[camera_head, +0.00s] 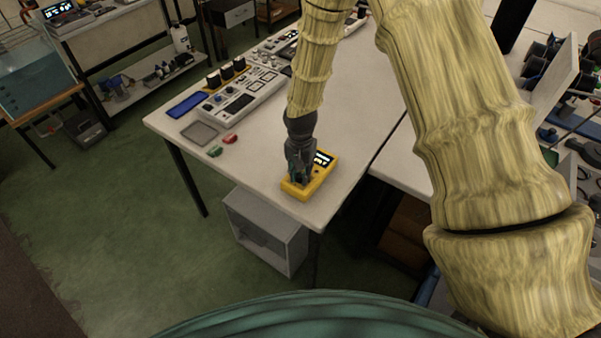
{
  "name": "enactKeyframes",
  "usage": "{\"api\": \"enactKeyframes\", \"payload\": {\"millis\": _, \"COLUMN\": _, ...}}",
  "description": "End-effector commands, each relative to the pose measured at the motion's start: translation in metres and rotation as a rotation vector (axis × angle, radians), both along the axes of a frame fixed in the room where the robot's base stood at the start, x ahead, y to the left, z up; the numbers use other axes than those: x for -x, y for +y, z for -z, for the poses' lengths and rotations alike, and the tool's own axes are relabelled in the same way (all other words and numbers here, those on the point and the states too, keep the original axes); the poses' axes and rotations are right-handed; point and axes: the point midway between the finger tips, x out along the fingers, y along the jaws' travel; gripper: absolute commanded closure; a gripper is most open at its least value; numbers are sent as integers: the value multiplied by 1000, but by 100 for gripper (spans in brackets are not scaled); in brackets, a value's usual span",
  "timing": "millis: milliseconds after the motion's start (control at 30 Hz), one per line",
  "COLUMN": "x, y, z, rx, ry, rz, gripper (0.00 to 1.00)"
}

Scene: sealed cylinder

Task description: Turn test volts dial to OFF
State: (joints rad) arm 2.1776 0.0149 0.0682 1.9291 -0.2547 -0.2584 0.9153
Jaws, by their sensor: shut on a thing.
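A yellow tester (322,179) with a lit dark display (323,158) lies on the white table near its front corner. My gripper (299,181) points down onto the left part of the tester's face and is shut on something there. The dial is hidden behind my fingers, so its setting cannot be read. The small size in this view leaves the markings on the tester unreadable.
The white table (270,185) has a clear area left of the tester. A red piece (230,138), a green piece (214,151) and a grey tray (200,132) lie farther left. Grey panels (240,100) stand behind. A grey cabinet (262,235) stands below.

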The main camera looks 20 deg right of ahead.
Motion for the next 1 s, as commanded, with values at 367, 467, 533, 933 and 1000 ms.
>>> {"api": "enactKeyframes", "payload": {"millis": 367, "x": -1, "y": 0, "z": 1, "rx": 0, "ry": -2, "rz": -294, "gripper": 100}}
{"api": "enactKeyframes", "payload": {"millis": 467, "x": -1, "y": 0, "z": 0, "rx": 0, "ry": -2, "rz": -390, "gripper": 100}}
{"api": "enactKeyframes", "payload": {"millis": 533, "x": -1, "y": 0, "z": 0, "rx": -1, "ry": -3, "rz": -456, "gripper": 100}}
{"api": "enactKeyframes", "payload": {"millis": 933, "x": -2, "y": 1, "z": 0, "rx": 1, "ry": -3, "rz": -837, "gripper": 100}}
{"api": "enactKeyframes", "payload": {"millis": 1000, "x": -2, "y": 1, "z": -1, "rx": 1, "ry": -3, "rz": -904, "gripper": 100}}
